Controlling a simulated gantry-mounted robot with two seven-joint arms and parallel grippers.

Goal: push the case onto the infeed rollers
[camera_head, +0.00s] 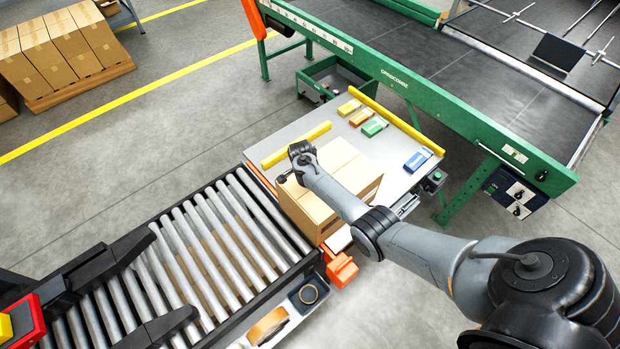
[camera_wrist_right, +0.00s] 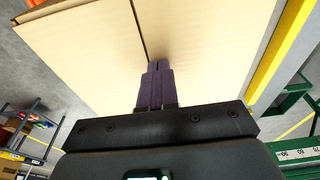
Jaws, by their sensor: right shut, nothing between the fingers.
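The case, a closed cardboard box (camera_head: 347,164), stands on the grey table (camera_head: 345,128) at the edge beside the infeed rollers (camera_head: 205,240). Its near left side is close to the roller frame; whether it overlaps the rollers I cannot tell. My right arm crosses over the case in the head view and hides part of it; its fingers are not clearly visible there. In the right wrist view my right gripper (camera_wrist_right: 159,66) is shut and empty, its purple fingertips at the case's cardboard face (camera_wrist_right: 205,45), beside a dark seam. Contact is hard to judge. My left gripper is not in view.
Yellow rails (camera_head: 297,145) (camera_head: 400,124) edge the table. Several small packets, including a green one (camera_head: 375,126) and a blue one (camera_head: 418,159), lie right of the case. A green-framed belt machine (camera_head: 430,100) stands behind. An orange block (camera_head: 342,270) sits by the near roller corner.

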